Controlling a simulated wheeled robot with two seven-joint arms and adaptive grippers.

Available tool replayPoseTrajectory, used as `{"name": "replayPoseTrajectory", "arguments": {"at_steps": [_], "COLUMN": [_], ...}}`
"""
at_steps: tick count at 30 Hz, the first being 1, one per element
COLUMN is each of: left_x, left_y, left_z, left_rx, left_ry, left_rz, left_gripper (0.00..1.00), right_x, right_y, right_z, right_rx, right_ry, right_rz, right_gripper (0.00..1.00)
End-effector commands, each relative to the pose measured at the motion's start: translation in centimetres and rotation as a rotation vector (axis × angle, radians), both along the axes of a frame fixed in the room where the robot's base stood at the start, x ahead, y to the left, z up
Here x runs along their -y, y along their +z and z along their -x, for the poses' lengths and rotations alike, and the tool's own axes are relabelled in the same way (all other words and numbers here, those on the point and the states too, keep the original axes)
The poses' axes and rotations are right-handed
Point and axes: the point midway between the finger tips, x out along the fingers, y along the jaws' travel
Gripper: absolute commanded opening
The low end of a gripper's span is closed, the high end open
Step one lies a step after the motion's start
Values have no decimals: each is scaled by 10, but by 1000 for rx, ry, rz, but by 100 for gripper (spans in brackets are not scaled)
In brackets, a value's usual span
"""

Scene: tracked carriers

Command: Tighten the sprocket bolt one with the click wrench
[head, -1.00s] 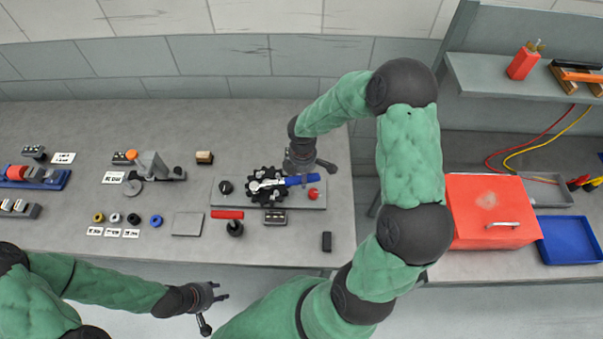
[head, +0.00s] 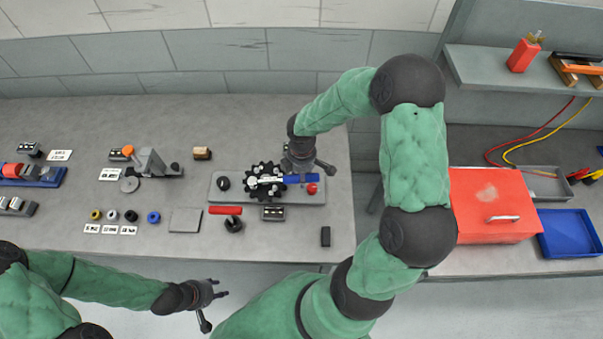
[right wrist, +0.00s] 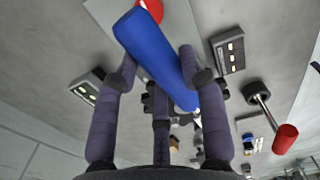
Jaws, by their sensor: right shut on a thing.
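The black toothed sprocket (head: 252,192) lies on a grey plate (head: 228,194) on the bench, with light bolt heads on it. The click wrench has a blue handle (head: 306,180) and a silver head end that lies over the sprocket; which bolt it sits on is too small to tell. My right gripper (head: 300,176) is shut on the blue handle from above. In the right wrist view the handle (right wrist: 155,55) runs between both fingers, and its far end is partly hidden. My left gripper (head: 220,288) is open and empty, in front of the bench edge.
A red knob (head: 312,189) stands on the plate by the handle. A red-handled tool (head: 225,210), a black block (head: 325,236) and small coloured rings (head: 153,217) lie nearer the front. A red box (head: 490,205) and blue tray (head: 570,235) stand right.

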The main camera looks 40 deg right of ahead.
Motion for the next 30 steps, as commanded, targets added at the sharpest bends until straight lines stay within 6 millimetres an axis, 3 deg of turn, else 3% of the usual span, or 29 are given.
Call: {"name": "replayPoseTrajectory", "arguments": {"at_steps": [30], "left_x": [0], "left_y": [-14], "left_z": [0], "left_rx": [0], "left_ry": [0], "left_rz": [0], "left_gripper": [40], "right_x": [-11], "right_y": [0], "right_z": [17], "right_rx": [3], "right_ry": [-139], "right_rz": [0], "right_gripper": [0]}}
